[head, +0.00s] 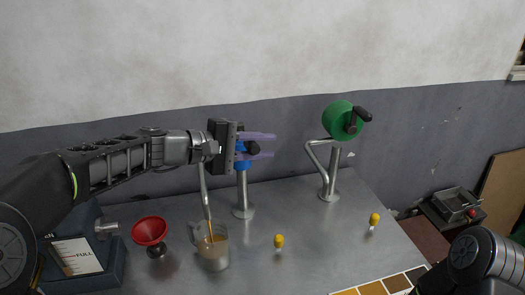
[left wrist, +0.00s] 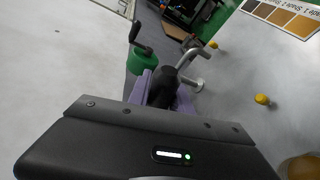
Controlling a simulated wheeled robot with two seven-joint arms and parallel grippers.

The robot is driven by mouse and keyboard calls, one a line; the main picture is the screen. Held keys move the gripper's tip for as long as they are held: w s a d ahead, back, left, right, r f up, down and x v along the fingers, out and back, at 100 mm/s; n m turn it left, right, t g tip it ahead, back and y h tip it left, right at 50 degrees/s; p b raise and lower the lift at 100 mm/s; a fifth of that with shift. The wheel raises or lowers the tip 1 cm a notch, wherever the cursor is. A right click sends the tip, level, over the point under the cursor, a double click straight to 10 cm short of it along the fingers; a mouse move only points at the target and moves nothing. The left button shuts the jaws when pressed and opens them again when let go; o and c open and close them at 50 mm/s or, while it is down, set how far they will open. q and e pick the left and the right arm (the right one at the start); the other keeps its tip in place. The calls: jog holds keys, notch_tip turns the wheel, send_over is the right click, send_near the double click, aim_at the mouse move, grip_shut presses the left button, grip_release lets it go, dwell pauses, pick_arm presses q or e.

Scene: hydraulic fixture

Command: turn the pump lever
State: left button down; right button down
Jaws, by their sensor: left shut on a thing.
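A blue pump head (head: 242,160) sits on a metal post (head: 242,195) on the steel table, with a curved metal spout to its left. My left gripper (head: 268,146), with purple fingers, is at the pump head and shut on its black lever (head: 253,148). In the left wrist view the black lever (left wrist: 162,88) lies between the fingers. A glass jug (head: 212,252) stands under the spout with brown liquid in it, and a thin brown stream shows above it. My right gripper is not in view; only part of my right arm shows at the lower right.
A second pump with a green head (head: 339,120) and black crank stands to the right. A red funnel (head: 150,232), a blue-grey device (head: 80,255) and two yellow-topped pieces (head: 279,241) (head: 375,219) are on the table. A colour chart (head: 372,289) lies at the front edge.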

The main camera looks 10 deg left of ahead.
aim_at(245, 146)
pick_arm(q)
jog(key=c, duration=1.2)
grip_release()
jog(key=shift+o, duration=0.2)
jog(key=shift+a, duration=0.1)
jog(key=b+v, duration=0.1)
jog(key=v, duration=0.5)
jog(key=shift+s+a+r, duration=0.1)
jog(key=shift+s+a, duration=0.15)
jog(key=shift+a, duration=0.05)
jog(key=shift+s+a+r, duration=0.15)
jog(key=shift+s+a, duration=0.15)
jog(key=shift+a, duration=0.05)
